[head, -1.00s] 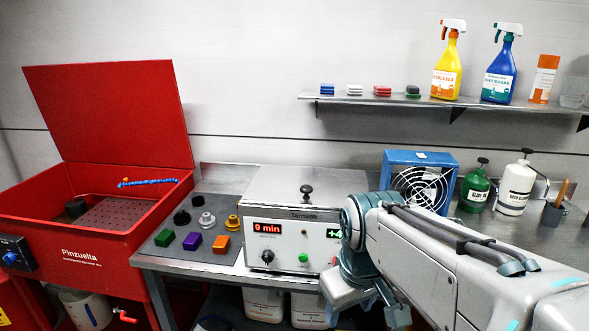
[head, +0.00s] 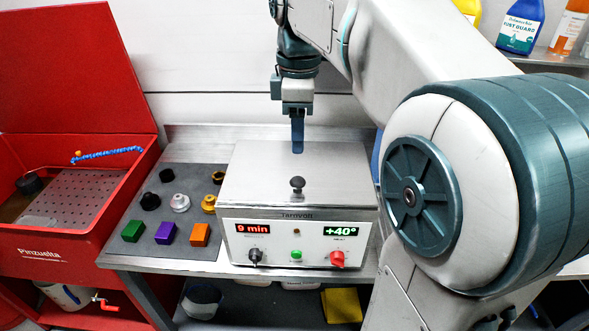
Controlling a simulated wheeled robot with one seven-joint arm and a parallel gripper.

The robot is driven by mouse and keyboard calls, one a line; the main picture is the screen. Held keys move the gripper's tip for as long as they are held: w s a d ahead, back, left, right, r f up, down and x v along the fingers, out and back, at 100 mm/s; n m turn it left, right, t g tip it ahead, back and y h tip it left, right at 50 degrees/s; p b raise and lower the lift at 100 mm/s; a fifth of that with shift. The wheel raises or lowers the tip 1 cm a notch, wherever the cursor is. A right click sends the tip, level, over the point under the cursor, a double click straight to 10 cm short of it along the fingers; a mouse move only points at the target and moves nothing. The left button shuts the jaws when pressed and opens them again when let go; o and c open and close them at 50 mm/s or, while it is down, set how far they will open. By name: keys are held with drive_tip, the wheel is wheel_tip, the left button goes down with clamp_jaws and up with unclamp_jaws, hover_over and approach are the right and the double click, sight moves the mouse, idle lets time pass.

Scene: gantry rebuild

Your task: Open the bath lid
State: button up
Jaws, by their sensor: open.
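The bath (head: 297,239) is a steel box with a red "9 min" display, a green "+40°" display and knobs on its front. Its flat steel lid (head: 255,182) is shut, with a black knob (head: 297,184) standing upright near the front middle. My gripper (head: 297,146) points straight down above the rear part of the lid, behind the knob in the picture. Its blue-grey fingers line up one behind the other, so the gap between them is hidden. It is apart from the knob and holds nothing visible.
A red wash tank (head: 125,215) with its own raised lid stands at the left. A grey mat (head: 143,208) left of the bath carries green, purple and orange blocks and several round parts. My arm covers much of the right side. Spray bottles stand on a shelf upper right.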

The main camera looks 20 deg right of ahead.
sight(298, 180)
wheel_tip(298, 180, down, 11)
drive_tip(key=shift+f, duration=0.1)
idle(0.3)
clamp_jaws()
